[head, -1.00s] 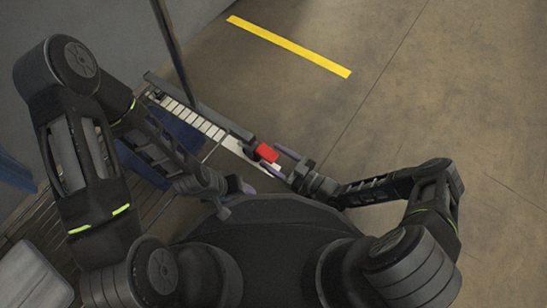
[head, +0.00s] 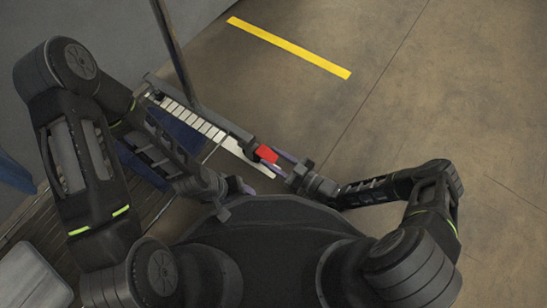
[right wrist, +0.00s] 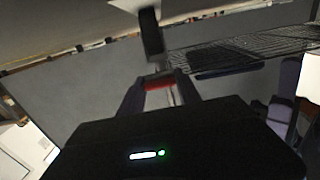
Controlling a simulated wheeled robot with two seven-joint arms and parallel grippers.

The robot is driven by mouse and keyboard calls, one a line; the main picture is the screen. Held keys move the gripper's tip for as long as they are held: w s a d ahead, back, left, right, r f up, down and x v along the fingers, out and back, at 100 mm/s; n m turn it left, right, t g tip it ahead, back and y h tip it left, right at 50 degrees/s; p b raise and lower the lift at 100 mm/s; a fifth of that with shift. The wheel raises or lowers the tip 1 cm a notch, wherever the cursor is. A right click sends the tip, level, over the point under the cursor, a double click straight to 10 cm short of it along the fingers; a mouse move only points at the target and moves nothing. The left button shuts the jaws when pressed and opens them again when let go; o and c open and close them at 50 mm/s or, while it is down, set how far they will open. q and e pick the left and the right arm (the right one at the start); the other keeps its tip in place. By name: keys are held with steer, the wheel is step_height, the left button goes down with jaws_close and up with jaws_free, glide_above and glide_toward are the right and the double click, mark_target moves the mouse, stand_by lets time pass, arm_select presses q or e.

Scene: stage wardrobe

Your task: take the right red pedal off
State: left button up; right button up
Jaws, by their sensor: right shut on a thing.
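The red pedal (head: 266,153) sits at the right end of a dark bar that runs along a row of white blocks. My right gripper (head: 279,158) reaches it from the right and is shut on it. In the right wrist view the red pedal (right wrist: 159,83) shows between the two fingers, with a dark block beyond it. Whether the pedal is still joined to the bar I cannot tell. My left gripper (head: 240,186) is low in the head view, near my base and apart from the pedal; its fingers are too small to read.
A row of white blocks (head: 190,118) runs beside the dark bar, with a dark upright pole (head: 172,50) behind. A blue part (head: 178,130) lies below the row. Open floor (head: 420,110) with a yellow stripe (head: 288,47) is to the right. A grey box (head: 32,278) stands lower left.

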jaws_close()
steer(key=shift+r+g+h+p, duration=0.4)
steer(key=shift+r+h+p, duration=0.15)
steer(key=shift+p, duration=0.85)
steer(key=g+h+p, duration=0.1)
steer(key=p, duration=0.2)
steer(key=g+h+p, duration=0.1)
steer(key=h+p, duration=0.1)
steer(key=p, duration=0.1)
steer(key=shift+w+a+r, duration=0.1)
steer(key=shift+a+r, duration=0.1)
steer(key=shift+r, duration=0.15)
steer(key=shift+f+g+h+p, duration=0.15)
steer(key=shift+g+h+p, duration=0.3)
steer(key=shift+p, duration=0.25)
steer(key=o, duration=1.2)
jaws_free()
steer(key=shift+o, duration=0.2)
